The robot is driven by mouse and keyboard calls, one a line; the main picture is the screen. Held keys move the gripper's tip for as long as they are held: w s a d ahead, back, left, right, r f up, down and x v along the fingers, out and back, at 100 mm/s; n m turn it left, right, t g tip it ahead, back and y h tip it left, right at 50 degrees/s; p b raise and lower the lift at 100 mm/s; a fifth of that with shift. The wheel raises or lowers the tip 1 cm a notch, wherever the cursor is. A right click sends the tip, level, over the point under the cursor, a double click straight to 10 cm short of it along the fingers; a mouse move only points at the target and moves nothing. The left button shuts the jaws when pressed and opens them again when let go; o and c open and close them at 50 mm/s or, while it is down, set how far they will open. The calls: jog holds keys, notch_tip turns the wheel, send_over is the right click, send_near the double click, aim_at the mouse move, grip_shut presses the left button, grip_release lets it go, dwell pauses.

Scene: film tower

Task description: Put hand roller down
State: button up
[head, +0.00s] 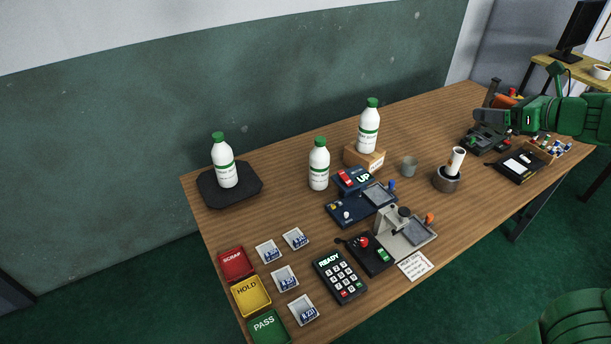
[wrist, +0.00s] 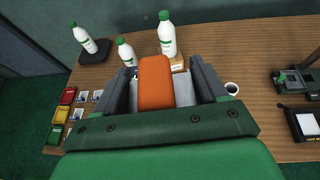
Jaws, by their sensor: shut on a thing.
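My gripper (head: 487,108) is at the far right end of the wooden table (head: 285,215), above the dark devices there. It is shut on the hand roller, whose orange part (wrist: 155,82) shows between the two fingers in the wrist view. A bit of orange (head: 502,101) also shows at the gripper in the head view. The rest of the roller is hidden by the fingers and the gripper body. I cannot tell from these views whether the roller touches anything below it.
A dark device (head: 486,139), a black-and-white light box (head: 520,165) and a wooden tray (head: 553,148) of small items lie near the gripper. White bottles (head: 369,130) and coloured trays (head: 251,295) stand farther left. Bare tabletop lies around (head: 430,125).

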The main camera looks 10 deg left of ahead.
jog(key=w+a+r+m+t+h, duration=0.1)
jog(key=w+a+m+t+h, duration=0.25)
jog(key=w+a, duration=1)
jog(key=w+a+r+m+t+h, duration=0.1)
jog(key=w+a+m+h, duration=0.35)
jog(key=a, duration=0.75)
jog(key=s+a+f+m+h, duration=0.1)
jog(key=s+a+m+h, duration=0.25)
jog(key=s+a, duration=0.6)
jog(key=s+a+f+m+h, duration=0.1)
jog(key=s+a+m+h, duration=0.25)
jog(key=s+a, duration=0.6)
send_over(288, 173)
jog(key=shift+s+d+f, duration=0.1)
jog(key=shift+s+f, duration=0.05)
jog(key=shift+f, duration=8.6)
jog(key=shift+s+d+f, duration=0.1)
jog(key=shift+s+f, duration=0.05)
jog(key=shift+f, duration=8.6)
jog(key=shift+w+a+f, duration=0.2)
jog(key=shift+w+f, duration=0.2)
jog(key=shift+f, duration=1.65)
